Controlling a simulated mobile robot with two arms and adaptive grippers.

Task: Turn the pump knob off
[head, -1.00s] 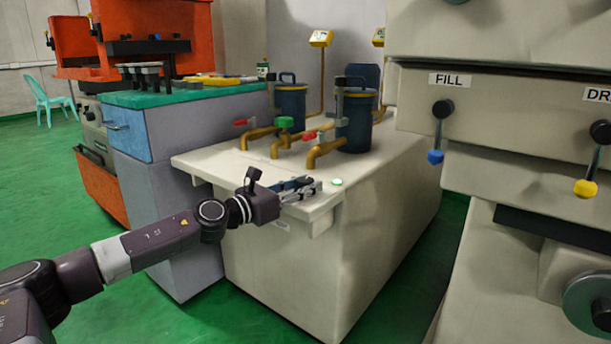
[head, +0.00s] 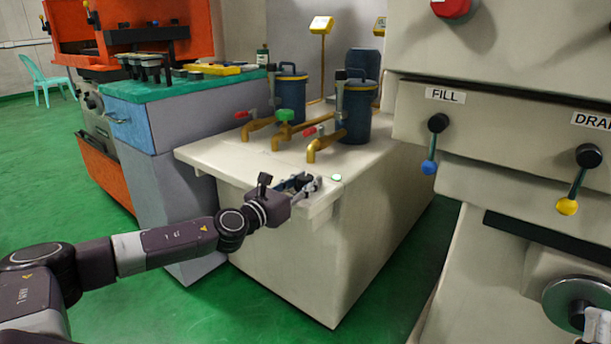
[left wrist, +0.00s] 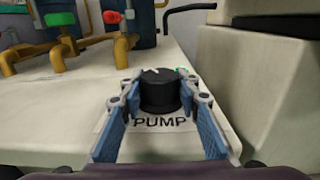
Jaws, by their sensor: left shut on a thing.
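The black pump knob (left wrist: 160,92) sits on the cream cabinet top above the word PUMP, with a pale pointer mark on its upper face. In the left wrist view the fingers of my left gripper (left wrist: 158,97) are closed on both sides of the knob. In the head view my left gripper (head: 305,186) is at the front edge of the cabinet (head: 225,158), and its fingers mostly hide the knob. A small green-and-white round button (head: 336,177) is just right of the gripper.
Brass pipes with red-handled taps (head: 312,131) and a green knob (head: 285,115) stand behind, beside blue canisters (head: 357,112). A machine with a FILL lever (head: 433,145) and a yellow-ended lever (head: 577,180) stands at right. Green floor (head: 250,305) is open in front.

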